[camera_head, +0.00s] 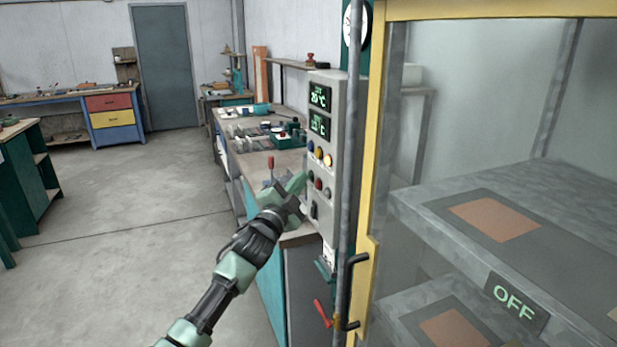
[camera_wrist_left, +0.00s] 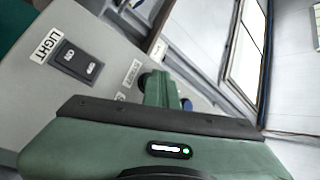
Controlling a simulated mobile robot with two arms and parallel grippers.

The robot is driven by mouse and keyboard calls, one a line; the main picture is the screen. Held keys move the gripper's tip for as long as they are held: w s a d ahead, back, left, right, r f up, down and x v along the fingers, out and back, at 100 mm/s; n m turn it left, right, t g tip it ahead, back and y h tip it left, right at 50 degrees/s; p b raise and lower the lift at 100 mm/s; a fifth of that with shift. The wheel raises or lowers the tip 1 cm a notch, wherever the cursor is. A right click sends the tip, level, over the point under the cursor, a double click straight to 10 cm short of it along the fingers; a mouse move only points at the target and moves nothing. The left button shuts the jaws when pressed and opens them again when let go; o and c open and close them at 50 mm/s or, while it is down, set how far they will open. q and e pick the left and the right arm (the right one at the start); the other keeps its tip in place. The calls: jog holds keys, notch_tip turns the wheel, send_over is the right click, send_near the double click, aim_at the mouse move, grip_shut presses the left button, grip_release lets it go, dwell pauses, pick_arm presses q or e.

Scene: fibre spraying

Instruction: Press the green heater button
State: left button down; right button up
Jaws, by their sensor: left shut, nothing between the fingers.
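A grey control panel (camera_head: 330,205) stands upright beside the yellow-framed booth. It carries two green displays, several coloured buttons and a switch. A dark green button (camera_head: 310,176) shows on its left side, just beside my fingertips. My left gripper (camera_head: 299,183) is shut and empty, its tip close to the panel's button rows; I cannot tell whether it touches. In the left wrist view the shut fingers (camera_wrist_left: 158,88) point towards a dark round button (camera_wrist_left: 143,82), partly hidden behind them. The LIGHT switch (camera_wrist_left: 78,62) sits to the left there. My right gripper is out of view.
The booth's yellow frame (camera_head: 378,130) and black door handle (camera_head: 352,290) are right of the panel. A workbench (camera_head: 255,165) with tools runs behind my left gripper. A red lever (camera_head: 322,313) sits low by the booth. Open floor (camera_head: 130,240) lies to the left.

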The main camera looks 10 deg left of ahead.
pick_arm(q)
jog(key=shift+s+a+p, duration=0.35)
jog(key=shift+s+a, duration=0.05)
jog(key=shift+a, duration=0.15)
jog(key=s+a, duration=0.1)
jog(key=s+a+p, duration=0.1)
jog(key=a+p, duration=0.1)
jog(key=a, duration=0.1)
jog(key=shift+s+a, duration=0.1)
jog(key=shift+s, duration=0.3)
dwell(0.4)
